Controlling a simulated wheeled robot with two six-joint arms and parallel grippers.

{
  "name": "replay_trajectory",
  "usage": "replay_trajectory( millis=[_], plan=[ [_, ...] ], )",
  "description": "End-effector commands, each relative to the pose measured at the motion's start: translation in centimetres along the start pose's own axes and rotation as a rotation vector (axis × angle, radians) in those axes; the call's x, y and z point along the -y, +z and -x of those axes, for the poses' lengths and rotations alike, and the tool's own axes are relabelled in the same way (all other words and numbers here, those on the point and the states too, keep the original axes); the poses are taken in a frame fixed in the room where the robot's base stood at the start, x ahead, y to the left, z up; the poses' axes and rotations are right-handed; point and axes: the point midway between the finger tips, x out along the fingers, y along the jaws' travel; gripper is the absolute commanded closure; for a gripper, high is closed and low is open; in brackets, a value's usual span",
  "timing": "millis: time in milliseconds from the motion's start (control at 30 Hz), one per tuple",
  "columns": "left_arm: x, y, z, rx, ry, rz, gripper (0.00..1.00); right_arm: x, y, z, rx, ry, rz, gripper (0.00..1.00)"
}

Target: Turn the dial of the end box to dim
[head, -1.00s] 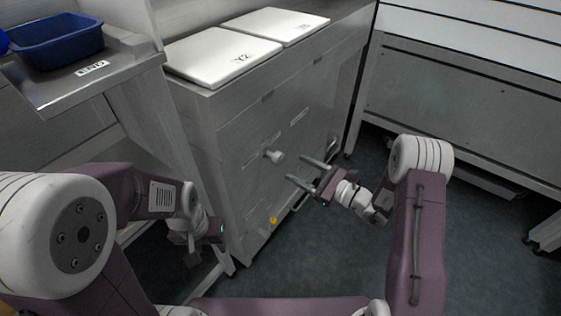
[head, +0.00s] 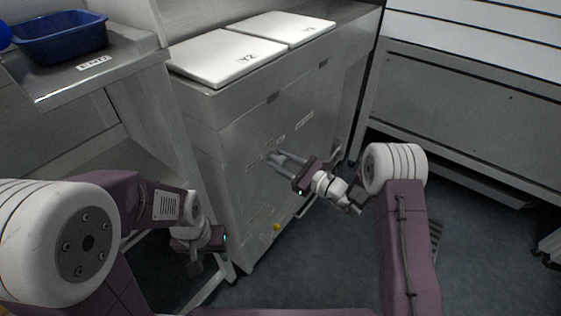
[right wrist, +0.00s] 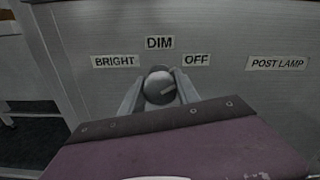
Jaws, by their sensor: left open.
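The dial (right wrist: 159,88) is a round grey knob on the metal front of the cabinet (head: 235,130). The right wrist view shows the labels BRIGHT (right wrist: 115,62) on its left, DIM (right wrist: 160,43) above it and OFF (right wrist: 196,60) on its right. The dial's pale pointer line tilts right and slightly up, towards the OFF side. My right gripper (head: 277,160) has one finger on each side of the dial, closed in against it; it also shows in the right wrist view (right wrist: 159,80). My left gripper (head: 196,262) hangs open and empty, low at the left.
A POST LAMP label (right wrist: 277,63) is right of the dial. White lids (head: 228,57) lie on the cabinet top. A blue bin (head: 62,42) stands on a steel shelf (head: 60,90) at the left. A yellow knob (head: 276,227) sits low on the cabinet. Open floor lies right.

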Motion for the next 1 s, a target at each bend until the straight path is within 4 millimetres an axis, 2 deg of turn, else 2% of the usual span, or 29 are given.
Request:
replay_trajectory(
  millis=[267, 467, 767, 1000],
  plan=[
    [0.0, 0.0, -0.3, 0.000, 0.000, 0.000, 0.51, 0.0, -0.1, 0.0, 0.000, 0.000, 0.025, 1.00],
    [0.0, 0.1, -1.4, 0.000, 0.000, 0.000, 0.51, -0.1, -0.3, 0.0, 0.002, 0.000, 0.125, 1.00],
    [0.1, 0.5, -4.4, 0.000, 0.000, 0.000, 0.51, -0.2, -0.5, 0.0, 0.003, -0.001, 0.391, 1.00],
    [0.1, 0.8, -7.5, 0.000, 0.000, 0.000, 0.51, -0.2, -0.7, 0.0, 0.002, -0.002, 0.618, 1.00]
  ],
)
